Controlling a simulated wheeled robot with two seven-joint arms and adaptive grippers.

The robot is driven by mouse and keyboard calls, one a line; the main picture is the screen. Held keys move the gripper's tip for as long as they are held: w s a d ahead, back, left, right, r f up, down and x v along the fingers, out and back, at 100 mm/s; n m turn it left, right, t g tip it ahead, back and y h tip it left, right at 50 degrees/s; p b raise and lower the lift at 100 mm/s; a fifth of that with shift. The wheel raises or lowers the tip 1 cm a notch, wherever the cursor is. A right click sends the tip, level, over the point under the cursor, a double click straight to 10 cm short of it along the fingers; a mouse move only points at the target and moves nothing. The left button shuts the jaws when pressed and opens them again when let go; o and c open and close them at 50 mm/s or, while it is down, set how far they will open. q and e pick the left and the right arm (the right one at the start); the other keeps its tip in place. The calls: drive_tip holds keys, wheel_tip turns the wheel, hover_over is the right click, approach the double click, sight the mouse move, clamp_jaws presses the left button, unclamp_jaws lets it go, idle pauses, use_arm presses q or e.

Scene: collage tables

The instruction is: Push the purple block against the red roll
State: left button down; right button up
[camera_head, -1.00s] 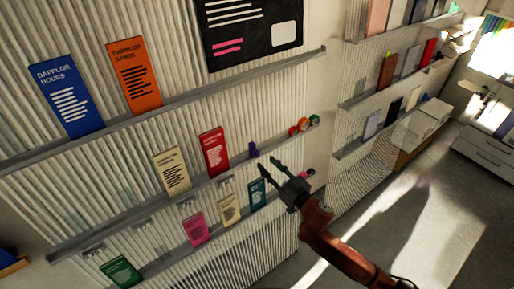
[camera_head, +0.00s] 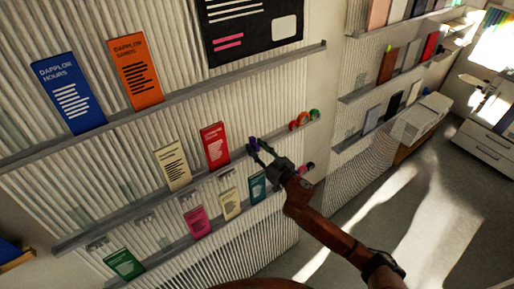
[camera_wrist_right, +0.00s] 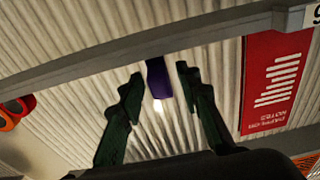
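The purple block (camera_head: 254,143) stands on the middle ledge, to the right of the red booklet. The red roll (camera_head: 293,126) sits further right on the same ledge, with a gap between them. My right gripper (camera_head: 256,149) is at the purple block with its fingers apart. In the right wrist view, the purple block (camera_wrist_right: 157,77) shows between the tips of the right gripper (camera_wrist_right: 160,76), with space visible on both sides. The red roll (camera_wrist_right: 27,103) is at the left edge there, partly cut off. My left gripper is not in view.
An orange roll (camera_head: 304,119) and a green roll (camera_head: 315,114) stand beyond the red roll. The red booklet (camera_head: 215,146) and a cream booklet (camera_head: 172,166) are left of the block. A teal booklet (camera_head: 257,186) is on the ledge below. The ledge between block and red roll is clear.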

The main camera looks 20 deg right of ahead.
clamp_jaws()
drive_tip(key=shift+d, duration=0.1)
idle(0.4)
drive_tip(key=w+d, duration=0.1)
drive_tip(key=d, duration=0.3)
drive_tip(key=w+d, duration=0.2)
drive_tip(key=d, duration=0.2)
drive_tip(key=w+d, duration=0.1)
drive_tip(key=d, duration=0.3)
drive_tip(key=shift+w+d+p, duration=0.35)
drive_tip(key=shift+o, duration=0.6)
unclamp_jaws()
drive_tip(key=v, duration=1.2)
